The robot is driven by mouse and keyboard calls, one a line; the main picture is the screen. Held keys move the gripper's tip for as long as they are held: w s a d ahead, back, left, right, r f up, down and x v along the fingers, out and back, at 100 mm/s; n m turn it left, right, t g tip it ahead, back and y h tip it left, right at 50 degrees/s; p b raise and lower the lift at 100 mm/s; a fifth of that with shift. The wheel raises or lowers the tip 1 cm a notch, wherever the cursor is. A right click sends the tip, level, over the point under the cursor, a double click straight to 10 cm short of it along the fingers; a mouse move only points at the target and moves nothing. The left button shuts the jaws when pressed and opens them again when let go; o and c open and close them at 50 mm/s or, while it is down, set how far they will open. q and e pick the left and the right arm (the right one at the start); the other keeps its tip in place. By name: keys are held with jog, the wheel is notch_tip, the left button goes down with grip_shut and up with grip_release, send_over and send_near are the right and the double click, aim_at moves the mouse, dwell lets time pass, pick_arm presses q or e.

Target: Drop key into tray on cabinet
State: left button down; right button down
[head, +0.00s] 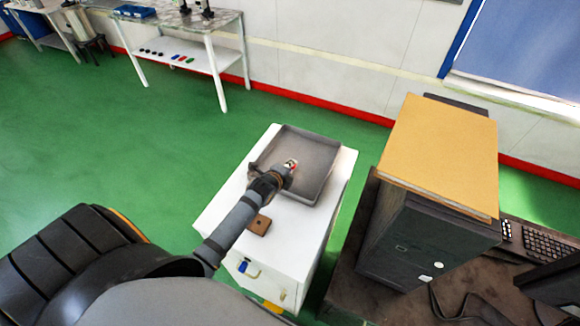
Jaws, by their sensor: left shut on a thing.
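A grey, shallow tray (322,178) lies on the white top of a small cabinet (226,212). My left gripper (287,170) reaches over the tray's left part from the lower left. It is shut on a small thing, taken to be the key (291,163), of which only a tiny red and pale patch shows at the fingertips. The key's shape is too small to make out. I cannot tell how high it is above the tray floor. The tray's visible floor looks empty. My right gripper is not in view.
A small brown block (259,225) lies on the cabinet top in front of the tray. A dark computer tower (425,240) with a tan box (440,150) on top stands close on the right. Open green floor lies left of the cabinet; a white workbench (195,22) stands behind.

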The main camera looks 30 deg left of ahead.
pick_arm(q)
jog(key=shift+f, duration=0.45)
jog(key=c, duration=1.2)
grip_release()
jog(key=v, duration=1.2)
